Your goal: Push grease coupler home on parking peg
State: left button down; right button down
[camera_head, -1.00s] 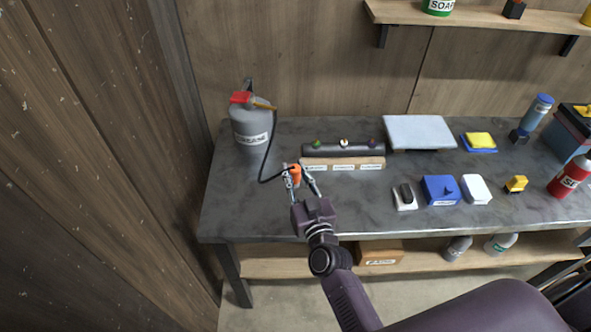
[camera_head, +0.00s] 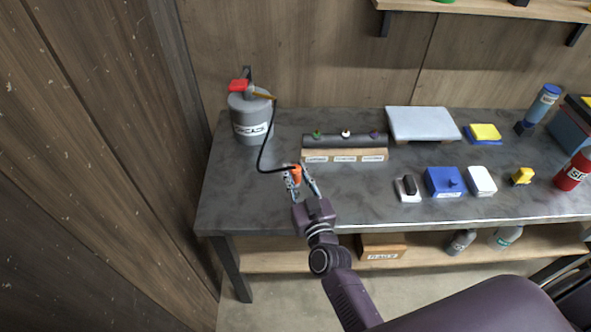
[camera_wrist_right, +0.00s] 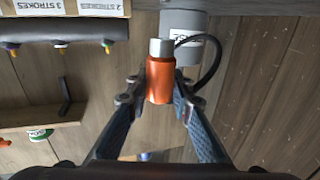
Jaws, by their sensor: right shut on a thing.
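My right gripper (camera_head: 302,178) is shut on the orange grease coupler (camera_head: 296,174), over the left part of the bench. In the right wrist view, the coupler (camera_wrist_right: 160,80) sits between the two fingers of the gripper (camera_wrist_right: 159,92), with its silver end pointing away from the palm. A black hose (camera_head: 264,150) runs from the coupler to the grey grease can (camera_head: 250,130), which stands at the back left. I cannot make out the parking peg in either view. My left gripper is not in view.
A dark pipe (camera_head: 362,141) with green, white and purple fittings lies behind a labelled wooden strip (camera_head: 345,154). A grey pad (camera_head: 422,123), blue box (camera_head: 443,182) and red bottle (camera_head: 574,170) are farther right. The bench (camera_head: 240,205) is clear at its front left.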

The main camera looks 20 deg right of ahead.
aim_at(295, 191)
jog(key=shift+f+b, duration=0.4)
jog(key=shift+f, duration=0.45)
jog(key=shift+p, duration=0.65)
dwell(0.9)
jog(key=shift+f+b, duration=1.2)
jog(key=shift+f, duration=0.25)
dwell(0.3)
jog(key=c, duration=1.6)
grip_release()
